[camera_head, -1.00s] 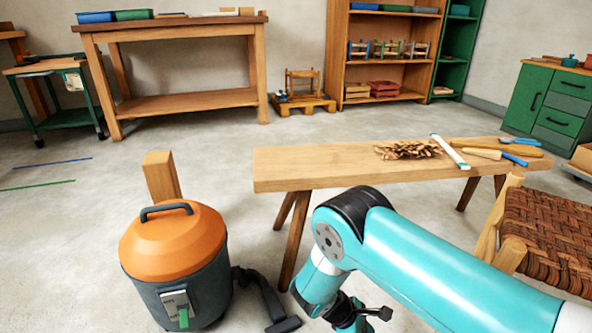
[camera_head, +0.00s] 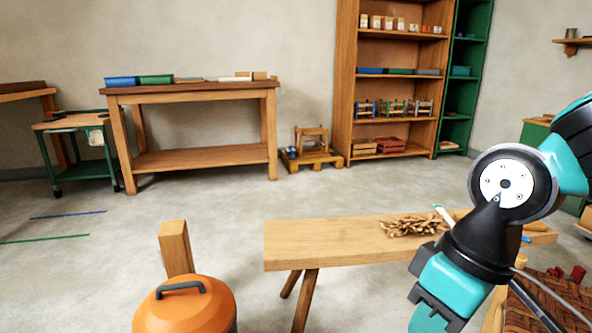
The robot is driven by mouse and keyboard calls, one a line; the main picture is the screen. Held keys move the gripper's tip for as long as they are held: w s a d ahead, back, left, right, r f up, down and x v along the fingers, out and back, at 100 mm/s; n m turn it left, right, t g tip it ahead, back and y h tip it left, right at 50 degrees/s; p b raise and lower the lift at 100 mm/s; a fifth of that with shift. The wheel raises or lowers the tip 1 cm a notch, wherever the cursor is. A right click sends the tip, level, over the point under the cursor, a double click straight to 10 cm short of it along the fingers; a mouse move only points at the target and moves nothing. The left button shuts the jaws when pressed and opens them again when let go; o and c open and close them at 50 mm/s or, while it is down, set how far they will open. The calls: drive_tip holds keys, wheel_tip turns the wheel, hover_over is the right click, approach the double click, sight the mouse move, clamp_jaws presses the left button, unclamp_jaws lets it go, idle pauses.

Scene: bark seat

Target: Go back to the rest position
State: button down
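My arm reaches in from the right edge and bends down in front of the bench. My gripper (camera_head: 432,312) is at the arm's lower end, close to the bottom edge. Its fingers cannot be made out clearly, and I see nothing held in it. The wooden bench (camera_head: 330,240) stands behind it, with a pile of bark strips (camera_head: 412,226) on top. My arm hides part of the bench's right side and the tools there.
An orange-lidded vacuum (camera_head: 188,308) stands at the bottom left beside an upright wooden post (camera_head: 175,248). A woven seat (camera_head: 560,292) is at the lower right, partly behind my arm. A workbench (camera_head: 195,92) and shelves (camera_head: 392,50) line the back wall. The floor between is open.

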drive_tip(key=s+r+p, duration=0.2)
drive_tip(key=r+p, duration=1.7)
drive_tip(key=r, duration=0.1)
drive_tip(key=s+r+y+p, duration=0.1)
drive_tip(key=s+r+p, duration=0.1)
drive_tip(key=r+p, duration=1.7)
wheel_tip(320, 180, up, 2)
drive_tip(key=shift+s+r+m+p, duration=0.1)
drive_tip(key=shift+s+m+p, duration=0.2)
drive_tip(key=shift+p, duration=0.05)
